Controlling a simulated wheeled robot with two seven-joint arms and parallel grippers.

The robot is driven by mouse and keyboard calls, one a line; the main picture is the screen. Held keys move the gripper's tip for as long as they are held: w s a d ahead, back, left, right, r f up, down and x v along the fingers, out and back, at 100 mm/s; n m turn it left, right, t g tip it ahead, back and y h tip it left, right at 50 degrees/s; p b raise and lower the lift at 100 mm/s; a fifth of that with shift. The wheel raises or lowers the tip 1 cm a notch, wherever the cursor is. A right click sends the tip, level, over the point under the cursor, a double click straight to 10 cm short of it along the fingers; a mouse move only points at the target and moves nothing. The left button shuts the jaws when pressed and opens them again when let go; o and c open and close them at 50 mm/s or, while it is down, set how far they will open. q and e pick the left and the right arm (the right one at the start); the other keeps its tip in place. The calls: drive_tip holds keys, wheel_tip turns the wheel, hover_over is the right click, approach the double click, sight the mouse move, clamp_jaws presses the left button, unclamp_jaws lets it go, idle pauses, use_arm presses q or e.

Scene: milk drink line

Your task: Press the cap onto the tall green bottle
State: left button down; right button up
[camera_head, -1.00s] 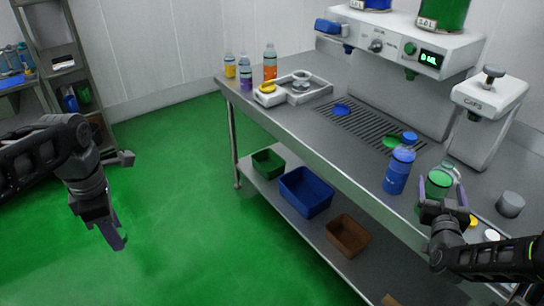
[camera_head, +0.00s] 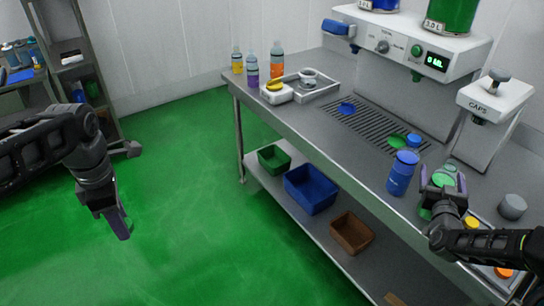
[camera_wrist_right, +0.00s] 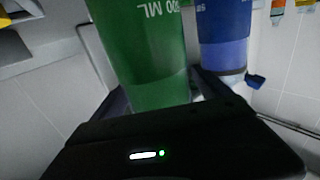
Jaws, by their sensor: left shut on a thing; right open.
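The green bottle (camera_head: 445,180) stands near the front edge of the bench at the right, partly hidden by my right gripper (camera_head: 443,183). Its green body, marked ML, also shows in the right wrist view (camera_wrist_right: 145,50), upside down between the fingers. My right gripper is open, with its fingers on either side of the bottle. My left gripper (camera_head: 122,225) hangs over the green floor, away from the bench. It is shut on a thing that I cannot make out. I cannot tell whether a cap sits on the green bottle. The machine marked CAPS (camera_head: 494,98) stands behind it.
A blue bottle (camera_head: 402,174) stands close left of the green bottle. A grey cylinder (camera_head: 512,207) and a yellow cap-like piece (camera_head: 471,222) lie to the right. A drip grate (camera_head: 375,127) and a grey tray (camera_head: 318,92) lie farther left.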

idle(0.5)
clamp_jaws()
drive_tip(key=shift+r, duration=0.1)
idle(0.8)
